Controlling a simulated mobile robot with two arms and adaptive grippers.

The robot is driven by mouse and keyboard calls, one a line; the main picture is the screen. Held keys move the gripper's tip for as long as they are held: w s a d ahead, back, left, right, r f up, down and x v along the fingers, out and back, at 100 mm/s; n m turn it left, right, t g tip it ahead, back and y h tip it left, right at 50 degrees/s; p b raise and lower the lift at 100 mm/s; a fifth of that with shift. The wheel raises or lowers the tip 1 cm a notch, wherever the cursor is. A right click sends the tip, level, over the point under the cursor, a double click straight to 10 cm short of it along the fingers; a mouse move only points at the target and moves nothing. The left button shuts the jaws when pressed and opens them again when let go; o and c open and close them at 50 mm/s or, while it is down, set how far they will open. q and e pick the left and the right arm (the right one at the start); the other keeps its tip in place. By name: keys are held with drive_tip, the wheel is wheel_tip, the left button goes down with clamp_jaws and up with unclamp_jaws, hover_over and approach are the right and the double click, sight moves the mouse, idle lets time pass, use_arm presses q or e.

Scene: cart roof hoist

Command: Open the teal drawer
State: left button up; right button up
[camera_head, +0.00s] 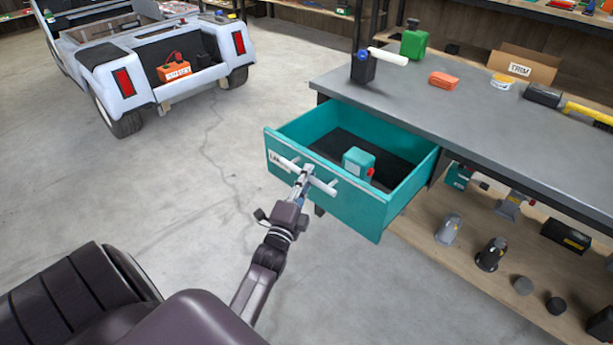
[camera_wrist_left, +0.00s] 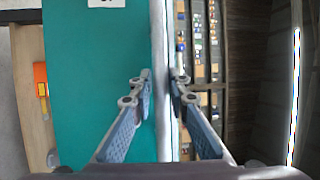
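The teal drawer (camera_head: 345,200) stands pulled out from under the grey workbench, with its dark-lined inside showing. A white bar handle (camera_head: 322,185) runs across its front, beside a white label. My left gripper (camera_head: 305,174) is at the handle, and its fingers lie around the bar. In the left wrist view the two fingers (camera_wrist_left: 160,85) are close on either side of the pale bar (camera_wrist_left: 166,130), with the teal drawer front (camera_wrist_left: 95,90) to the left. A small teal object with a red part (camera_head: 357,162) sits inside the drawer. My right gripper is not in view.
The workbench top (camera_head: 430,110) holds a green canister (camera_head: 414,42), an orange box (camera_head: 444,79) and a cardboard box (camera_head: 524,66). A lower shelf (camera_head: 460,262) carries lamps and parts. A white cart (camera_head: 150,60) stands back left. The floor between is clear.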

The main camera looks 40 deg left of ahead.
use_arm(q)
drive_tip(key=shift+o, duration=1.3)
drive_tip(key=shift+s, duration=0.1)
drive_tip(key=v, duration=1.1)
drive_tip(key=shift+s+d, duration=0.2)
drive_tip(key=shift+s, duration=0.15)
drive_tip(key=shift+f, duration=0.15)
